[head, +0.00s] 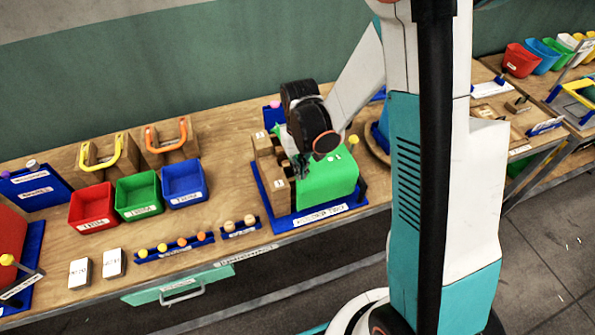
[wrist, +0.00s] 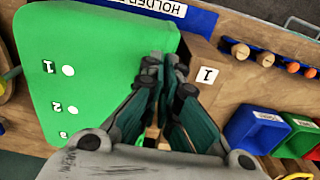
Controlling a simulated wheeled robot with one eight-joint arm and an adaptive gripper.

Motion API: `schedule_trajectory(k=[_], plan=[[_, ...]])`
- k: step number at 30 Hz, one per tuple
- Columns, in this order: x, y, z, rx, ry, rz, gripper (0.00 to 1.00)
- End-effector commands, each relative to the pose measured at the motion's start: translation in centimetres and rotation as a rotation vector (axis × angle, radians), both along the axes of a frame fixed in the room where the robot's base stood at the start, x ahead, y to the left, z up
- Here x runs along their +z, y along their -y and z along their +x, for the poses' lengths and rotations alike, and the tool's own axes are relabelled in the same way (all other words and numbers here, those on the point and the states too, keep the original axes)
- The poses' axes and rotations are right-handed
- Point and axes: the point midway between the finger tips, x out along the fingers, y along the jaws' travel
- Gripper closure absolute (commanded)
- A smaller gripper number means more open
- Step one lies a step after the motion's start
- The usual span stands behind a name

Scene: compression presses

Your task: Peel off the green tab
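A large bright green piece (head: 328,184) sits on a blue base labelled along its front edge, beside wooden blocks. In the wrist view the green piece (wrist: 95,45) has rounded corners and carries white dots numbered 1, 2 and 3. I cannot make out a separate tab on it. My gripper (head: 302,172) points down at the left edge of the green piece, by the wooden block marked 1 (wrist: 205,73). In the wrist view the fingertips (wrist: 165,66) are close together over that edge. Whether they pinch anything is hidden.
Red (head: 93,207), green (head: 138,194) and blue (head: 184,184) bins stand to the left. Blue racks with small knobs (head: 172,246) lie near the front edge. Yellow (head: 101,152) and orange (head: 166,136) handles stand behind the bins. Bare wood lies between the bins and the blue base.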

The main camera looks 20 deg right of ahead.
Motion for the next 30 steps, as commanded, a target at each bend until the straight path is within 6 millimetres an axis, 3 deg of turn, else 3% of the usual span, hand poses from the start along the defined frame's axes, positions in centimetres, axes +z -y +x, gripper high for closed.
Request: schedule_trajectory(k=[14,30], plan=[[0.9,0.0,0.0,0.000,0.000,0.000,1.00],[4.9,0.0,0.0,0.000,0.000,0.000,1.00]])
